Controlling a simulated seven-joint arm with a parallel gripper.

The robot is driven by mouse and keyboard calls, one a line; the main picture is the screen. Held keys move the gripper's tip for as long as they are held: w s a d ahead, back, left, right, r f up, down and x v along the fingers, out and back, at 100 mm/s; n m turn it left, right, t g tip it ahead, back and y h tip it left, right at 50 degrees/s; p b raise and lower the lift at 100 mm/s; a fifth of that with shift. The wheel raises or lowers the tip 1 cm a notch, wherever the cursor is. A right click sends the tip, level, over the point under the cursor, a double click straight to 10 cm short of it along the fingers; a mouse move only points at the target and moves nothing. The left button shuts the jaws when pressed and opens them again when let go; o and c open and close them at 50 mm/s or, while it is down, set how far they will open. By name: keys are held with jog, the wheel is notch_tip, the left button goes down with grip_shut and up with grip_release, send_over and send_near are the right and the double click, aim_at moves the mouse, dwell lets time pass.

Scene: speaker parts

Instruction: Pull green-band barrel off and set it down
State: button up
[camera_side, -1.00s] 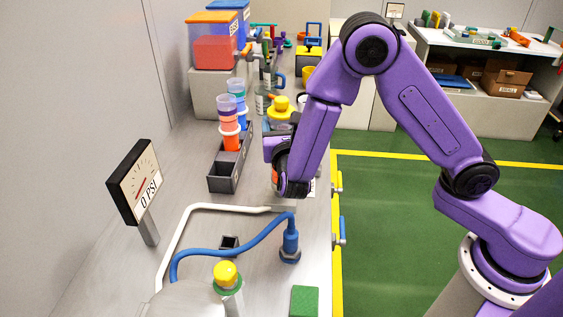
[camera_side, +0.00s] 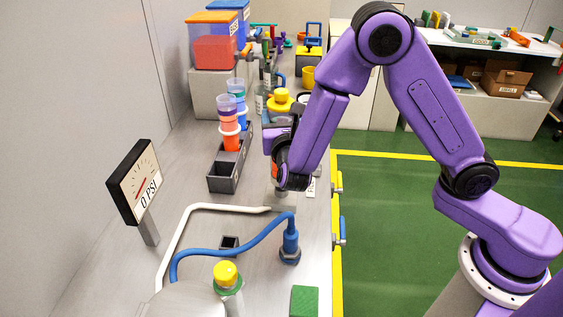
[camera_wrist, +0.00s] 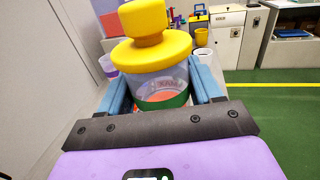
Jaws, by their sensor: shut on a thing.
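The green-band barrel (camera_wrist: 158,84) is a clear cylinder with a green band low on it, orange-red showing inside and a broad yellow cap (camera_wrist: 152,48) on top. It stands roughly upright between the blue fingers of my gripper (camera_wrist: 160,92), which is shut on it. In the side view its yellow cap (camera_side: 282,96) shows above and beyond my dark wrist, and most of the barrel is hidden. An orange part (camera_side: 275,171) shows just left of the wrist. I cannot tell what is directly under the barrel.
A grey tray (camera_side: 222,183) with stacked orange and blue cups stands left of my gripper. A gauge reading 0 PSI (camera_side: 135,183), a blue hose (camera_side: 225,250) and a yellow-topped part with a green ring (camera_side: 226,276) are nearer. Bench space shows around the hose.

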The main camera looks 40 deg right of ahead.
aim_at(282, 112)
jog(key=shift+r, duration=1.5)
jog(key=shift+w, duration=0.1)
jog(key=w+a+n+t+y, duration=0.35)
jog(key=w+a+y, duration=0.4)
jog(key=w, duration=0.75)
notch_tip(282, 112, down, 10)
jog(key=a+h, duration=0.1)
jog(key=shift+w+a+n+g, duration=0.2)
jog(key=shift+a+n+g, duration=0.2)
jog(key=shift+n+g, duration=0.05)
jog(key=o, duration=1.5)
jog(key=shift+f, duration=0.1)
